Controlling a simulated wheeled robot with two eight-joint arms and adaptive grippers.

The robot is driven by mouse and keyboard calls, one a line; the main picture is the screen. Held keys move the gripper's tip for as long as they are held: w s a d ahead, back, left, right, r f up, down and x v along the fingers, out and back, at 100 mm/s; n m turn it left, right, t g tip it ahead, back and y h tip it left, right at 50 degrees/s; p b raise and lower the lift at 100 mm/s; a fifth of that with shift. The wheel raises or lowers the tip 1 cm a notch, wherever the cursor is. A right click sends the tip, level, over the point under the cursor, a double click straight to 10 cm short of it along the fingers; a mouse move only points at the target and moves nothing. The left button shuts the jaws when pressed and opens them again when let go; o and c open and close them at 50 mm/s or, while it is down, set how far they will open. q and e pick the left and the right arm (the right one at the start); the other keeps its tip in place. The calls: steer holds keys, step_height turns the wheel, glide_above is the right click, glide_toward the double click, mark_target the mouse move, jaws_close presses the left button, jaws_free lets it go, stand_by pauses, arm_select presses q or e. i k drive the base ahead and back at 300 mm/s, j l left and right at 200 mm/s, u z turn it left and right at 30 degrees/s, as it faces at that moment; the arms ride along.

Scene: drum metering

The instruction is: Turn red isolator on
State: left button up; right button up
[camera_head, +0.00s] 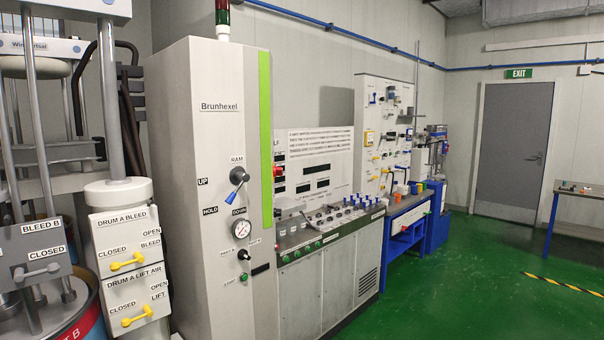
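A small red switch (278,171), which looks like the red isolator, is on the light panel just right of the green-edged Brunhexel cabinet (205,140). It is small and partly edged by the cabinet, and I cannot tell which way its handle is turned. Neither of my grippers is in view.
The control desk (318,241) with several blue-topped items stands right of the cabinet. The drum A valve boxes (127,238) with yellow handles stand at the front left. A blue-framed bench (405,215) stands farther back. The green floor (450,290) is clear at right, and a small table (580,193) stands at the right edge.

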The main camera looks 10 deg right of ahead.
mark_target(277, 171)
steer(key=l+u, duration=0.1)
steer(key=l, duration=0.55)
steer(key=k+l+u, duration=0.1)
steer(key=l, duration=0.5)
steer(key=i+l+z, duration=0.25)
steer(key=i, duration=0.6)
steer(key=i+j+z, duration=0.25)
steer(key=i, duration=0.6)
steer(key=l, duration=0.1)
